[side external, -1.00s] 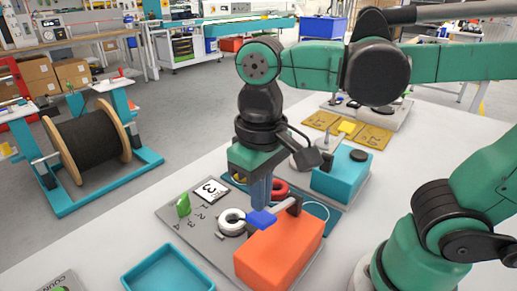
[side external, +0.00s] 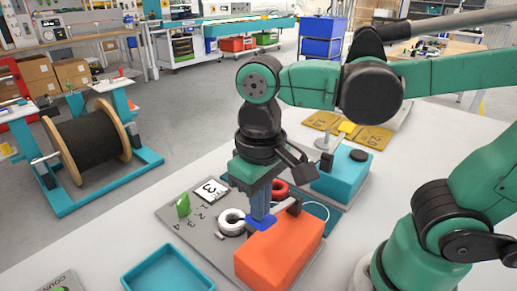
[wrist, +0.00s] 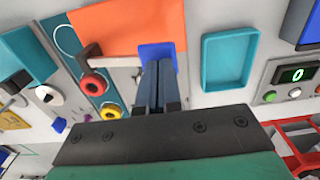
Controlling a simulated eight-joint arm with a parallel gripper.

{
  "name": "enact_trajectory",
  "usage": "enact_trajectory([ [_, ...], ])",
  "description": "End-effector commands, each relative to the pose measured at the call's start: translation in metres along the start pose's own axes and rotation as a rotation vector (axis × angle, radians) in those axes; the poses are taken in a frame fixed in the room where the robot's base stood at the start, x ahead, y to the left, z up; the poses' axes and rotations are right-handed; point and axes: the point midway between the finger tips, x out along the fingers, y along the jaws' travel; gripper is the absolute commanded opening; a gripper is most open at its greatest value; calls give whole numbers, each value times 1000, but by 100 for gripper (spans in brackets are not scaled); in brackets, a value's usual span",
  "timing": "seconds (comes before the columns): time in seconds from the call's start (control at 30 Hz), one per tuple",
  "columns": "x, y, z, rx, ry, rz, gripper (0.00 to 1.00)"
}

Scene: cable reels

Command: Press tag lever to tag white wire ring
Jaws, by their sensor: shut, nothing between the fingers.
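The tag lever has a blue pad (side external: 262,224) on a grey arm hinged to the orange box (side external: 280,252). My gripper (side external: 261,216) is shut and points down, its fingertips at the pad and appearing to touch it. In the wrist view the closed fingers (wrist: 161,66) overlap the blue pad (wrist: 156,49), beside the orange box (wrist: 128,20). The white wire ring (side external: 231,221) lies on the grey board, left of the pad. In the wrist view I cannot clearly make out the white ring behind the fingers.
A red ring (side external: 280,188) lies behind my gripper. A teal box with a black knob (side external: 358,156) stands beyond. An empty teal tray (side external: 168,272) is at the front left. A counter (wrist: 296,75) reads 0.

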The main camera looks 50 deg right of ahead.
Motion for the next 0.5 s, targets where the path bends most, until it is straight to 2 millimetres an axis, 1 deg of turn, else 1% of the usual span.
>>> enact_trajectory([
  [0.5,53,0,0,0,0,0,0],
])
